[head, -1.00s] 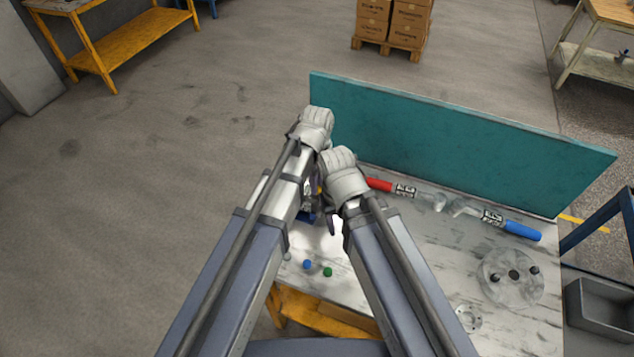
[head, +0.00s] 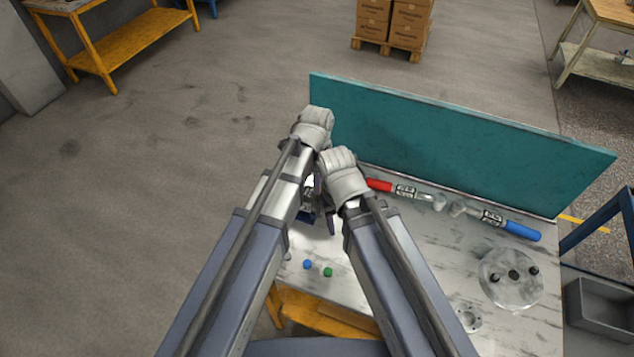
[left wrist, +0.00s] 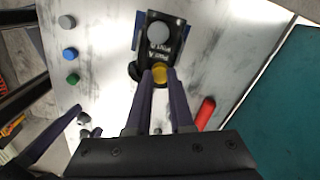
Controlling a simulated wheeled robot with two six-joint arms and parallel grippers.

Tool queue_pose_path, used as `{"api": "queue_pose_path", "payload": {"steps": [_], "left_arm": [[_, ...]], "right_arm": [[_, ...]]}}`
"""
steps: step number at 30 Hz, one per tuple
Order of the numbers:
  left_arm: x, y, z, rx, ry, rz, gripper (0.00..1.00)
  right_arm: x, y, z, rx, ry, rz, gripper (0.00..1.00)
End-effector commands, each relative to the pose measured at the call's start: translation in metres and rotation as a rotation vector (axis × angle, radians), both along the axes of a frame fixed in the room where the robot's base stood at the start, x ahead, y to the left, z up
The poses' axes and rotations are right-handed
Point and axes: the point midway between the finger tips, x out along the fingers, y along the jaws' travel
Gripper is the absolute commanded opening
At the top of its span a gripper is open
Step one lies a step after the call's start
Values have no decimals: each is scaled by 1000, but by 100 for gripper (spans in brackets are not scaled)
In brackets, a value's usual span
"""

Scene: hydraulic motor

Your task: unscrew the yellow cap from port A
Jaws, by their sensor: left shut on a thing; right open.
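The yellow cap (left wrist: 159,72) sits at the near end of the dark motor block (left wrist: 172,53) in the left wrist view, by a partly legible port label. My left gripper (left wrist: 160,77) is shut on the yellow cap, one finger on each side. A grey cap (left wrist: 158,33) is at the block's other end. In the head view the motor (head: 305,215) is mostly hidden under my arms, and the yellow cap is hidden. My right gripper (head: 331,222) is open beside the motor, and its fingers show at the lower left of the left wrist view.
Loose grey (left wrist: 67,21), blue (head: 307,264) and green (head: 328,272) caps lie on the table (head: 400,285). Red (head: 379,185) and blue-handled (head: 522,230) tools lie near the teal panel (head: 450,145) at the back. A round metal plate (head: 512,292) lies at the right.

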Motion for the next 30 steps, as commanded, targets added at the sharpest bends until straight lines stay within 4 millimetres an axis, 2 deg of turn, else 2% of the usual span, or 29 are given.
{"api": "queue_pose_path", "payload": {"steps": [6,16,25,26,30], "left_arm": [[0,0,0,0,0,29,0],[0,0,1,0,0,369,0],[0,0,1,0,0,400,0],[0,0,1,0,0,399,24],[0,0,1,0,0,398,40]], "right_arm": [[0,0,0,0,0,0,50],[0,0,1,0,0,0,50],[0,0,1,0,0,0,50],[0,0,1,0,0,0,50],[0,0,1,0,0,0,50]]}}
